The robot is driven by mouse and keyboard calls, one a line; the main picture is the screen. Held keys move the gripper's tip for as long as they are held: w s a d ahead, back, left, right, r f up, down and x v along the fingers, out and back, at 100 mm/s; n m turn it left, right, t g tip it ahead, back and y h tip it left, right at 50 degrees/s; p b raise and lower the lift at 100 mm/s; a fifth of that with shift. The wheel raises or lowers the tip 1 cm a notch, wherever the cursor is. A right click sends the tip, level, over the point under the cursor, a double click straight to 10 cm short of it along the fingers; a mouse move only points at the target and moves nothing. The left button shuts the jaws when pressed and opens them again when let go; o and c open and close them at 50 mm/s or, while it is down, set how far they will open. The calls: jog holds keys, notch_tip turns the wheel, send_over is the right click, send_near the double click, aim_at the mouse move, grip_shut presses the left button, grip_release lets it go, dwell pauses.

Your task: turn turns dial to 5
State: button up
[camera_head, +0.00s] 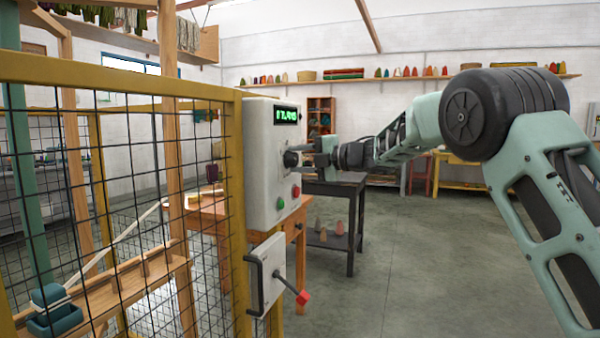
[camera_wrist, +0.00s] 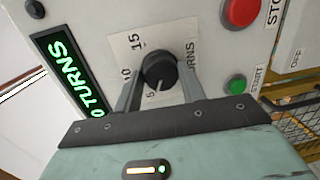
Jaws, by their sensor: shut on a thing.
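The turns dial (camera_wrist: 160,70) is a round black knob on a pale panel, with the marks 5, 10 and 15 around it and the word TURNS beside it. Its light pointer line is on the side near the 5, but part of the scale is hard to read. My gripper (camera_wrist: 160,78) is shut on the knob, one finger on each side. In the head view my gripper (camera_head: 308,155) reaches from the right to the dial (camera_head: 291,159) on the control box (camera_head: 262,190). The green display (camera_wrist: 72,78) reads TURNS after a digit ending in 0, partly cut off.
A red button (camera_wrist: 240,11) and a green START button (camera_wrist: 235,85) sit close to the dial. Below the box is a switch with a red-tipped handle (camera_head: 302,297). A yellow-framed mesh fence (camera_head: 120,82) stands left. The floor at right is open.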

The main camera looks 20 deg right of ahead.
jog(key=shift+a+f+n+b, duration=0.15)
jog(key=shift+f+n+b, duration=0.2)
jog(key=shift+n+b, duration=0.2)
jog(key=shift+r, duration=0.1)
jog(key=o, duration=1)
jog(key=shift+c, duration=0.2)
jog(key=shift+r, duration=0.1)
jog(key=v, duration=1.7)
jog(key=shift+s+b, duration=0.15)
jog(key=shift+b, duration=0.25)
